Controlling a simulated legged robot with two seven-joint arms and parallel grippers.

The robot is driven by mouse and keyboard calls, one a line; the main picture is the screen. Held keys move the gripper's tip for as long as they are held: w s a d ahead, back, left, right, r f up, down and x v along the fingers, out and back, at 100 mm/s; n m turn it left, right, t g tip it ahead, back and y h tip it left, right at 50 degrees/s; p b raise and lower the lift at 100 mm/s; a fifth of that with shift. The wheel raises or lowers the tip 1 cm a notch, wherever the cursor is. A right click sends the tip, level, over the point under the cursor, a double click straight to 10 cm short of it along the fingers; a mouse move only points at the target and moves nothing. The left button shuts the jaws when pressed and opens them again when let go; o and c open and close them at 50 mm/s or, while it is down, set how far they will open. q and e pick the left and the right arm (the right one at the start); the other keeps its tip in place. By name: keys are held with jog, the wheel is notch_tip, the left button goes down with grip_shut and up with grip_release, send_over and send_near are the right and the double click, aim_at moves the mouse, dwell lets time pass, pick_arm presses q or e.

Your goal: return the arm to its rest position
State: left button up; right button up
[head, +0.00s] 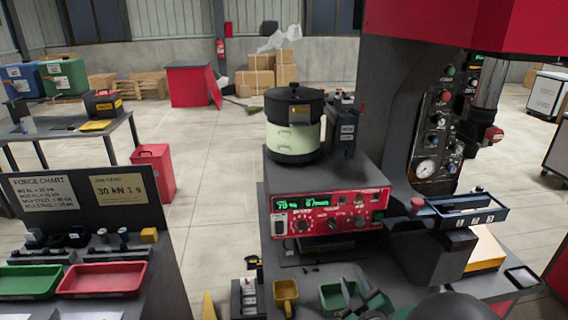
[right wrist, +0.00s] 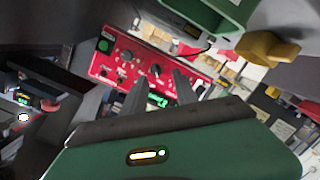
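My right gripper (head: 358,286) is low in the head view, in front of the red control panel (head: 330,211). Its dark fingers stand apart with nothing visible between them. In the right wrist view, the two grey fingers (right wrist: 158,88) are spread and point toward the red panel (right wrist: 150,65), with a clear gap between them. My left gripper is in neither view.
A green bin (head: 331,297) sits beside the right gripper, partly hidden by it. A yellow scoop-like bin (head: 286,291) is left of it. The bowl feeder (head: 294,130) stands behind the panel. A press column (head: 398,100) rises on the right. Red (head: 102,279) and green trays (head: 30,282) lie left.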

jog(key=s+a+f+m+g+p, duration=0.1)
jog(key=s+m+g+p, duration=0.1)
jog(key=s+m+g, duration=0.2)
jog(key=s+a+f+m+g+p, duration=0.2)
jog(key=s+g, duration=0.7)
jog(key=s, duration=1)
jog(key=shift+s+m+g+p, duration=0.2)
jog(key=shift+m+g+p, duration=0.3)
jog(key=shift+m, duration=0.6)
jog(key=shift+a+f, duration=0.1)
